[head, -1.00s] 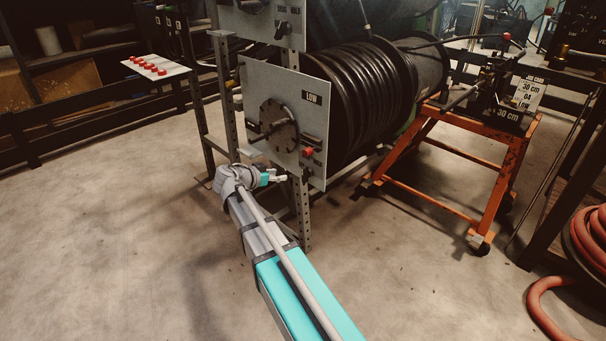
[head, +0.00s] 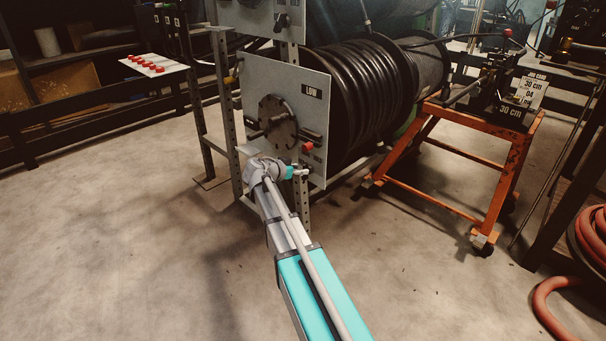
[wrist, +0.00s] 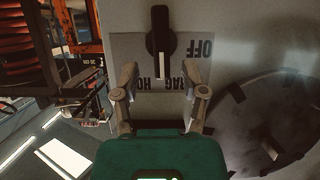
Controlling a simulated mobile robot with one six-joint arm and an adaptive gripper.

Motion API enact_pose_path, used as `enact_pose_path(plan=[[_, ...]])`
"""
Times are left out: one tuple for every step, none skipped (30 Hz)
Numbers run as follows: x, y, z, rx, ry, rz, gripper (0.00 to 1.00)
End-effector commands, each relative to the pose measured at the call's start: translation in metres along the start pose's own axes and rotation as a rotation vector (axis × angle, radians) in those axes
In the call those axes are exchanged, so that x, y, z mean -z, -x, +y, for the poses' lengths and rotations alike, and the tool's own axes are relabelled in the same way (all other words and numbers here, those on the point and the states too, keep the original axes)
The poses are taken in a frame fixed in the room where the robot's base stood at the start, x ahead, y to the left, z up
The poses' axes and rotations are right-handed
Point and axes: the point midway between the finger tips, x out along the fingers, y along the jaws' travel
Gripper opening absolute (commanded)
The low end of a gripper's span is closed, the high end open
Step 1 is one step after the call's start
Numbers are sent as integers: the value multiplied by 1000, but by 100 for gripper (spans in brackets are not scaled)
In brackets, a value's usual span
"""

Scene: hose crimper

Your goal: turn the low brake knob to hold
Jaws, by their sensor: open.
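The low brake knob (wrist: 161,40) is a black bar handle with a white line, on a pale plate in the wrist view. The line points down in the picture, towards upside-down lettering that is partly hidden by my gripper. OFF reads upside down at right; parts of DRAG and HOLD show below. My gripper (wrist: 160,76) is open, its two fingers apart on either side below the knob, with nothing between them that I can see held. In the head view my gripper (head: 300,173) is at the lower right of the grey LOW panel (head: 258,82), largely covering the knob.
A round hub plate (head: 277,122) with a protruding shaft is on the panel, left of the knob. A red knob (head: 308,147) sits just above my gripper. A black hose reel (head: 365,95) is behind the panel. An orange cart (head: 480,130) stands right. The floor in front is clear.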

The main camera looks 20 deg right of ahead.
Motion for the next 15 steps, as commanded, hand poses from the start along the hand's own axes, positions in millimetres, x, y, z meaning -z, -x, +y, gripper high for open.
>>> enact_pose_path(plan=[[-2,-8,-1,-1,-1,0,56],[-2,-11,-1,0,-1,0,56],[-2,-15,-1,0,-1,0,56],[-2,-18,-1,0,-1,0,56],[-1,-20,-1,0,-1,0,56],[-1,-23,-1,0,-1,0,56],[-1,-25,-1,0,-1,0,56],[-1,-26,0,0,-1,0,56],[-1,-28,0,0,-1,0,56],[0,-28,0,0,-1,0,56],[0,-29,0,0,0,0,56],[0,-29,0,1,0,0,56],[0,-29,0,1,0,0,56],[0,-29,0,1,0,0,56],[0,-29,0,1,0,0,56]])
